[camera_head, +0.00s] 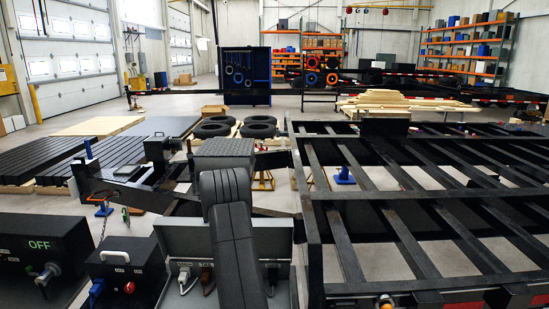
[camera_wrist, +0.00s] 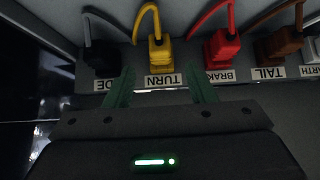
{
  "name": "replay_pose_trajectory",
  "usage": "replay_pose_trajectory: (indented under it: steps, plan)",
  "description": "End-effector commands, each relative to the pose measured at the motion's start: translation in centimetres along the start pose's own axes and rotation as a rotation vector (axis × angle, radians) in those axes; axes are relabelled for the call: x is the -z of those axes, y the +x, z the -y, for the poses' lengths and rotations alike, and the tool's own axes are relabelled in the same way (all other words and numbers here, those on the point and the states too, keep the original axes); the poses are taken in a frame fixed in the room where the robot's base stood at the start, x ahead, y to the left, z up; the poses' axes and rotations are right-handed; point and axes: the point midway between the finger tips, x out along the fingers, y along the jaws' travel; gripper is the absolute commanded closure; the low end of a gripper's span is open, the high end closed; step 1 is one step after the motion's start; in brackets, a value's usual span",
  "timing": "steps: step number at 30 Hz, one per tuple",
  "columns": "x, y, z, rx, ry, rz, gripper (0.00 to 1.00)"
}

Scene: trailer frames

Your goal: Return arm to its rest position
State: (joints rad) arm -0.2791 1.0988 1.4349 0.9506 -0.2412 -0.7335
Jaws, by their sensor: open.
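My gripper (camera_wrist: 161,82) shows in the wrist view with two green fingers apart and nothing held between them. Its fingertips are just below a yellow plug (camera_wrist: 158,52) above the upside-down label TURN. A red plug (camera_wrist: 222,46) over BRAKE and a brown plug (camera_wrist: 279,42) over TAIL are to its right. A dark plug (camera_wrist: 98,54) is to its left, its label partly hidden by a finger. All have cables attached. In the head view my dark arm reaches up the middle, over a grey box (camera_head: 177,240); my gripper cannot be made out there.
A black trailer frame (camera_head: 312,215) fills the right, close to my arm. A black box marked OFF (camera_head: 40,245) and another black box with a white handle (camera_head: 125,268) stand at lower left. Tires (camera_head: 259,127) and lumber (camera_head: 400,102) lie farther back.

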Motion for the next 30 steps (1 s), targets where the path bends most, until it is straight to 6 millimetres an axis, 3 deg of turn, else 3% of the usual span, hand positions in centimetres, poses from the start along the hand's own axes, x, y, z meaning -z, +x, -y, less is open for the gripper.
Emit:
replay_pose_trajectory:
  steps: [14,18,30]
  plan:
    - [0.1,-7.8,0.0,0.0,0.001,-0.002,0.5]
    - [-0.1,-4.8,0.0,-0.001,0.0,0.002,0.5]
    - [0.0,1.2,0.0,-0.001,0.001,0.001,0.5]
